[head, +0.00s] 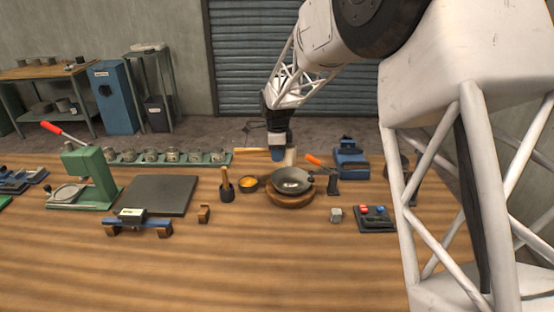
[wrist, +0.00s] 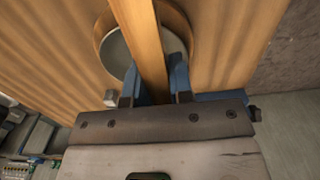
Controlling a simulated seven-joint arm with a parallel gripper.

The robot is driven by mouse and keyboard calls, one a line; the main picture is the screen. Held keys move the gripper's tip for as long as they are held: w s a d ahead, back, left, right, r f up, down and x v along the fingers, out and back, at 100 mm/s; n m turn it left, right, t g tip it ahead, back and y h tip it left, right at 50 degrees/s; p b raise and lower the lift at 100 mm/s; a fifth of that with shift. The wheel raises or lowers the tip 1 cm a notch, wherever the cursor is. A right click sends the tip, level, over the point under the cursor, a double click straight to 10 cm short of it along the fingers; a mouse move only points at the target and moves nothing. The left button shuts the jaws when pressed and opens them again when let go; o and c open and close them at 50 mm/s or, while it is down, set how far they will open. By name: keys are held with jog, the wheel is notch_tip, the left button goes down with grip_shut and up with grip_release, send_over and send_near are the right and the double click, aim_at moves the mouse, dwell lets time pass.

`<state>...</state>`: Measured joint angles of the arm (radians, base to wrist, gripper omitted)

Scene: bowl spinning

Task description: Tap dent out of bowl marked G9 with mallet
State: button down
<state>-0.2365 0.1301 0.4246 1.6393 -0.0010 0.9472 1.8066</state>
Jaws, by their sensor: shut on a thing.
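A grey metal bowl (head: 291,178) sits on a round wooden base (head: 290,200) in the middle of the table. I cannot read a G9 mark or make out a dent. My gripper (head: 278,155) is behind the bowl, apart from it and pointing down. Its blue fingers are shut on the light wooden handle of the mallet (head: 252,151), which sticks out to the left in the head view. A pale cylinder beside the fingers, seemingly the mallet head, shows to the right. In the wrist view the handle (wrist: 142,45) runs up between the fingers (wrist: 155,85), across a brown-rimmed grey disc.
Left of the bowl stand a small cup of yellow stuff (head: 249,184) and a dark pot with a wooden tool (head: 226,189). An orange-handled tool on a black stand (head: 333,183) is close at right. A small grey cube (head: 336,215) lies in front.

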aim_at(277, 174)
jog(key=shift+r, duration=0.1)
jog(key=shift+r, duration=0.5)
dwell(0.3)
notch_tip(277, 174, down, 6)
jog(key=shift+f, duration=0.1)
jog(key=shift+r, duration=2.6)
jog(key=shift+w+r, duration=0.1)
jog(key=shift+r, duration=0.45)
